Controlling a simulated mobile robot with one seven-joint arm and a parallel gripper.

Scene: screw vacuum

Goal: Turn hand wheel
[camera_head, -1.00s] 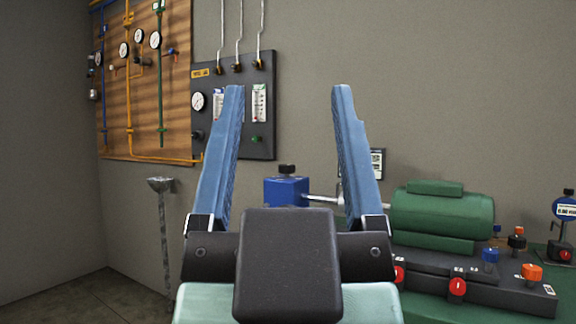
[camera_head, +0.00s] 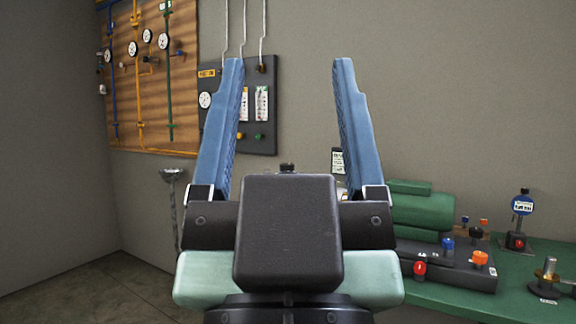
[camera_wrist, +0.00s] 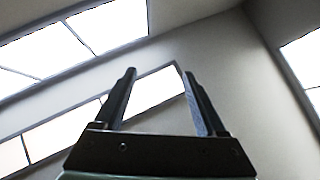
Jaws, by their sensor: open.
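No hand wheel can be told for certain. Small round knobs sit on the green pump unit (camera_head: 420,207) at the right: a blue knob (camera_head: 447,244), a black knob (camera_head: 477,234), an orange knob (camera_head: 480,258) and a red knob (camera_head: 420,268). A black cap (camera_head: 287,168) shows just above my wrist; what lies below it is hidden. My gripper (camera_head: 288,62) is open and empty, its blue fingers pointing up, in front of the wall and apart from the knobs. In the wrist view my gripper (camera_wrist: 159,73) has only ceiling and bright panels beyond it.
A green bench (camera_head: 540,275) runs along the right, bearing a blue-faced gauge (camera_head: 522,205) and a brass-topped fitting (camera_head: 546,270). A wooden pipe board (camera_head: 150,100) and a dark flowmeter panel (camera_head: 262,140) hang on the wall. A funnel-topped stand (camera_head: 173,176) is at left. Floor shows lower left.

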